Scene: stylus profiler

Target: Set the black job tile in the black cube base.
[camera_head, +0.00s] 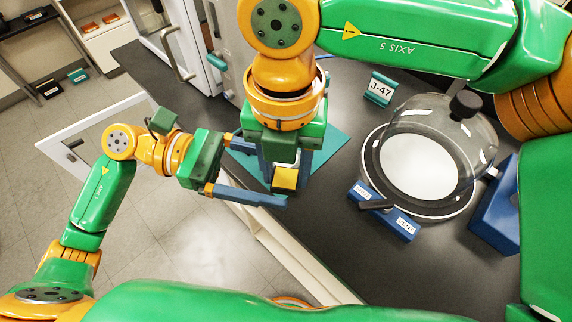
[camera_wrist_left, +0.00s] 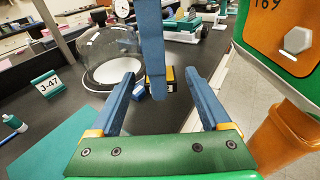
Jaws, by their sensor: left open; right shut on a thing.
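My right gripper (camera_head: 285,178) points down over the front of the bench and is shut on a small block with a yellow face (camera_head: 285,179). In the left wrist view this block (camera_wrist_left: 167,79) looks black with yellow, below a blue finger of my right gripper (camera_wrist_left: 152,50). My left gripper (camera_head: 268,172) is open, its fingers spread on either side of the right gripper's fingers and the block. In the left wrist view its fingers (camera_wrist_left: 162,76) show a gap around the block; contact is not visible. I cannot make out a separate black tile or black cube base.
A teal mat (camera_head: 326,147) lies under the grippers. A J-47 sign (camera_head: 380,89) stands behind it. A glass bell jar (camera_head: 427,140) with a blue valve block (camera_head: 383,211) is to the right. A white cabinet (camera_head: 172,40) stands at the back. The bench's front edge is close.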

